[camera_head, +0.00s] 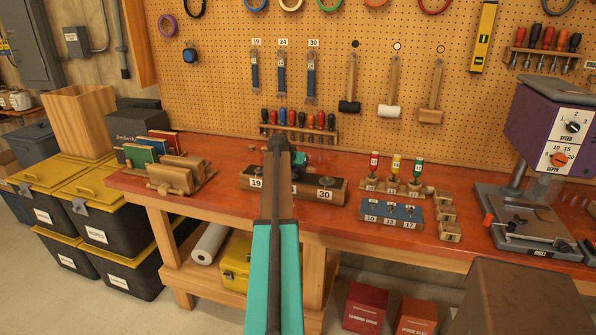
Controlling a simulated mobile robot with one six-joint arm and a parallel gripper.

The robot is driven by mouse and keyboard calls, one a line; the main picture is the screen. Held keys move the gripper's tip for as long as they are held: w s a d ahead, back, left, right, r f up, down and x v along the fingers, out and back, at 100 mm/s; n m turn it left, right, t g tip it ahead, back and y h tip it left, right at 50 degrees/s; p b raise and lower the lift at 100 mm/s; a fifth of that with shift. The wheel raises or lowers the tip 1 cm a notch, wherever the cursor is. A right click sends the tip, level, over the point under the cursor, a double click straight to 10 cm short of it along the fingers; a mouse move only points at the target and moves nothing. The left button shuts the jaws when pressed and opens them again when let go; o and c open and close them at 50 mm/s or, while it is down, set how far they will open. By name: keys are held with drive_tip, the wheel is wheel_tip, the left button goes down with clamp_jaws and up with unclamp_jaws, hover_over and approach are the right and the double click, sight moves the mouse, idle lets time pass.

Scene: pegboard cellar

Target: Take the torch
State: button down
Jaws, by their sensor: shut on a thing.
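My teal and dark arm reaches up the middle of the view and over the red bench. At its far end, part of my gripper (299,159) shows as a small teal and dark shape above the wooden block labelled 19 and 30. My arm hides most of the gripper and its fingertips. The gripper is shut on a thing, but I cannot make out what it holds. I cannot pick out a torch anywhere in this view; it may be hidden behind my arm.
The wooden block (328,187) stands below my gripper. A screwdriver rack (300,130) is behind it. A blue numbered block (390,214) and colour-topped tools (396,167) stand to the right, then a drill press (548,130). Books (141,155) stand left. Bare bench lies between.

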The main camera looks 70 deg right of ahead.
drive_tip(key=c, duration=2.5)
unclamp_jaws()
drive_tip(key=shift+r+b, duration=0.85)
drive_tip(key=shift+r, duration=3.95)
drive_tip(key=shift+c, duration=0.2)
drive_tip(key=o, duration=0.3)
clamp_jaws()
